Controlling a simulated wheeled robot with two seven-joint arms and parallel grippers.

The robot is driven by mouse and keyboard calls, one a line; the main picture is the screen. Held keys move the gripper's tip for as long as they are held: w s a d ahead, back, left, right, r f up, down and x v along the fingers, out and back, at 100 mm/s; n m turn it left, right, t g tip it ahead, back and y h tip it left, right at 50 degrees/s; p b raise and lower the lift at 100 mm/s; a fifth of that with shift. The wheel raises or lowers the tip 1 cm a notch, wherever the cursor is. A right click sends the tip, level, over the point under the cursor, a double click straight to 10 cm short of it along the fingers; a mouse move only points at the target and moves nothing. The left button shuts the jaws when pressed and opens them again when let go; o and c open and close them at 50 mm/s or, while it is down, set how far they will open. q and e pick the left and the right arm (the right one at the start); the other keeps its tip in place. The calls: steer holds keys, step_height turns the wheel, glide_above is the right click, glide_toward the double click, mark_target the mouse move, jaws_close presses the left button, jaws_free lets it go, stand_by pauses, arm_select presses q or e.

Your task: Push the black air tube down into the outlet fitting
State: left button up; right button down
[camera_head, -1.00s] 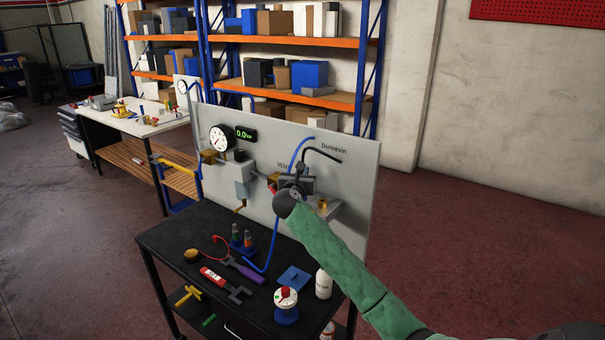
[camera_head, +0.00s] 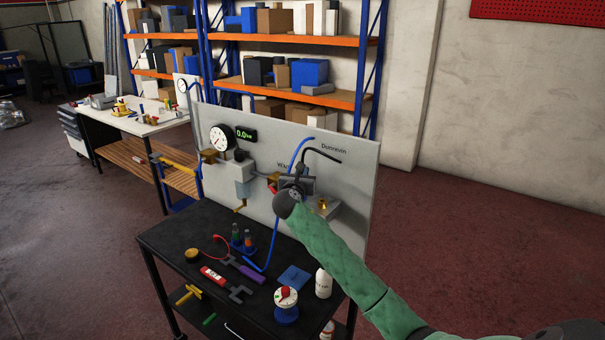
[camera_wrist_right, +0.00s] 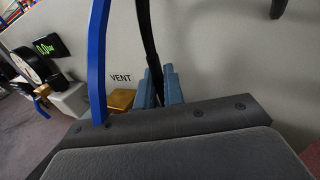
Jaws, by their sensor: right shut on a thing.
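The black air tube (camera_head: 322,154) bends out from the upright panel and drops to my right gripper (camera_head: 300,174). In the right wrist view the tube (camera_wrist_right: 148,45) runs down between the two blue-grey fingers of the gripper (camera_wrist_right: 158,86), which are shut on it. The tube's lower end is hidden by the fingers and the gripper body. I cannot make out the outlet fitting for certain, nor whether the tube touches it. A brass part (camera_wrist_right: 121,100) shows below the VENT label, left of the fingers. My left gripper is not in view.
A blue tube (camera_head: 297,150) passes close left of my gripper. A brass fitting (camera_head: 323,204) sits on a grey bracket to its right. The black cart top (camera_head: 180,236) below holds several tools, a white bottle (camera_head: 324,283) and a red-and-white dial (camera_head: 286,297).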

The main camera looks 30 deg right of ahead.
steer(key=shift+f, duration=0.95)
stand_by(0.4)
steer(key=shift+p, duration=0.7)
stand_by(1.5)
steer(key=shift+f, duration=0.55)
stand_by(0.6)
steer(key=c, duration=1.4)
jaws_free()
steer(key=shift+c, duration=0.2)
